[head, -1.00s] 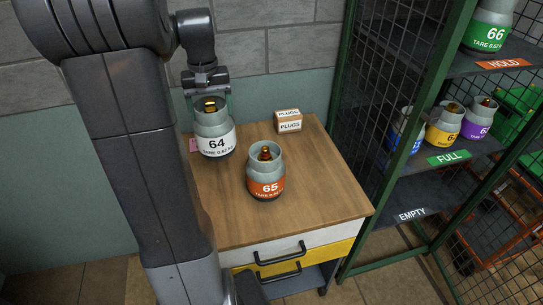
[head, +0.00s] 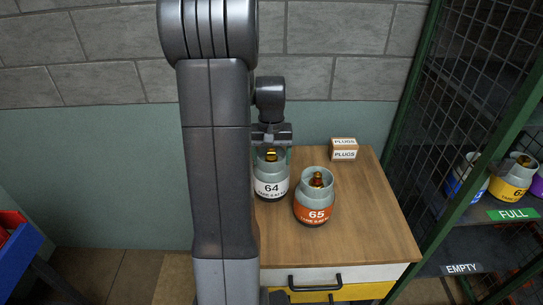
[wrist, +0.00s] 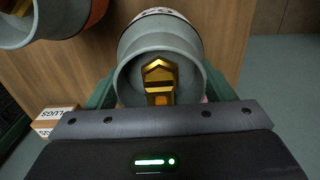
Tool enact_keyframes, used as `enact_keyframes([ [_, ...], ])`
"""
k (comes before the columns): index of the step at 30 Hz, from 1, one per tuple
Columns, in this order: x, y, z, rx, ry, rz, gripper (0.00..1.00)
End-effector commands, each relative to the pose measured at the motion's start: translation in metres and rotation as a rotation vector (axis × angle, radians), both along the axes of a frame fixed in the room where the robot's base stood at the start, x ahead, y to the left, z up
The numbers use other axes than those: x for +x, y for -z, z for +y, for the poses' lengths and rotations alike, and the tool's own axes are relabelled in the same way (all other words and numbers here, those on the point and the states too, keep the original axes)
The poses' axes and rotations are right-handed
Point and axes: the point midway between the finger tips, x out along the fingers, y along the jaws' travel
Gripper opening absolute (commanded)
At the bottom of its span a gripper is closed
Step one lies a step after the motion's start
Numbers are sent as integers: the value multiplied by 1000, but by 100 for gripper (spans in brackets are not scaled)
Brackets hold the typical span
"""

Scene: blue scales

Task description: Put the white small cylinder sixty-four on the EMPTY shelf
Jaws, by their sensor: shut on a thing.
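The white-banded small cylinder 64 (head: 271,187) is upright at the back left of the wooden cabinet top, partly behind my arm. My gripper (head: 271,150) is shut on its collar from behind and above. In the wrist view the grey collar and brass valve of cylinder 64 (wrist: 160,70) sit between the green fingers. I cannot tell whether its base touches the top. The EMPTY shelf (head: 440,262) is the low dark shelf of the rack at the right, and its label shows at the front edge. The part of it in view is bare.
Orange cylinder 65 (head: 315,205) stands just right of cylinder 64. A PLUGS box (head: 344,150) is at the cabinet's back right. The FULL shelf (head: 480,211) above holds a blue cylinder (head: 463,183) and a yellow one (head: 511,183). A green rack post (head: 413,95) and mesh side face the cabinet.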

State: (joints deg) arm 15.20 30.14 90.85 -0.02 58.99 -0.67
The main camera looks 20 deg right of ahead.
Motion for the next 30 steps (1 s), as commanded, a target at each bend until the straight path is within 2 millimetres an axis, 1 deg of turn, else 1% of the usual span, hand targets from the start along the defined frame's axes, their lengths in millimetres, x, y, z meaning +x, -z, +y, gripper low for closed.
enact_keyframes([
  [6, 0, 3, 0, 0, 0, -1, 10],
  [7, 0, 3, 0, 0, 0, 0, 79],
  [9, 0, 2, 0, 0, 0, 0, 93],
  [10, 0, 2, 0, 0, 0, 0, 97],
  [18, 0, 1, 0, 0, 0, 0, 97],
  [22, 1, -7, 0, -1, 0, -3, 97],
  [26, 1, -29, 0, -2, 0, -6, 97],
  [30, 1, -60, 0, -2, 0, -6, 97],
])
